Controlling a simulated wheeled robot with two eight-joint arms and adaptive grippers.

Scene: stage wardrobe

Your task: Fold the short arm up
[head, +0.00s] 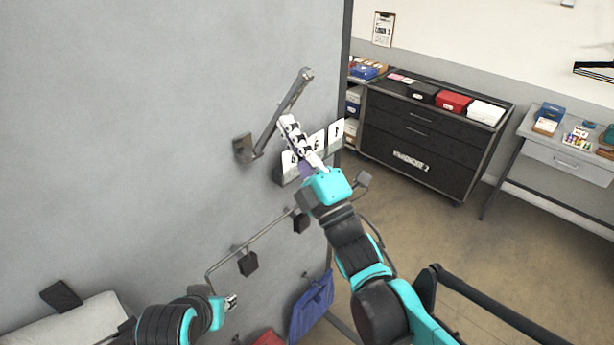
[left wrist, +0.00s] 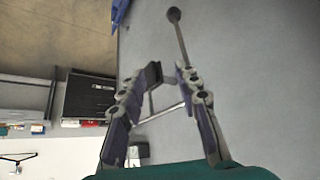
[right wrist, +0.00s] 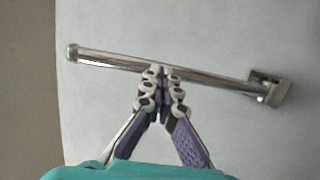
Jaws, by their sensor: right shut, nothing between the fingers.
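The short arm (head: 283,110) is a metal rod with a rounded free end, joined to a bracket (head: 243,149) on the grey wall panel. In the head view it slants up and right from the bracket. The right wrist view shows the rod (right wrist: 110,60) running across to its bracket (right wrist: 277,90). My right gripper (head: 287,122) is shut and empty, its fingertips (right wrist: 161,72) at the rod's lower edge near mid-length; I cannot tell if they touch. My left gripper (head: 231,302) is low by the panel; its fingertips (left wrist: 168,72) are apart, with nothing between them.
A bent metal rail (head: 240,245) with dark tags hangs lower on the panel. White numbered cards (head: 336,134) are beside my right gripper. A blue bag (head: 312,305) hangs below. A dark drawer cabinet (head: 425,140) and a table (head: 570,160) stand right; open floor lies between.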

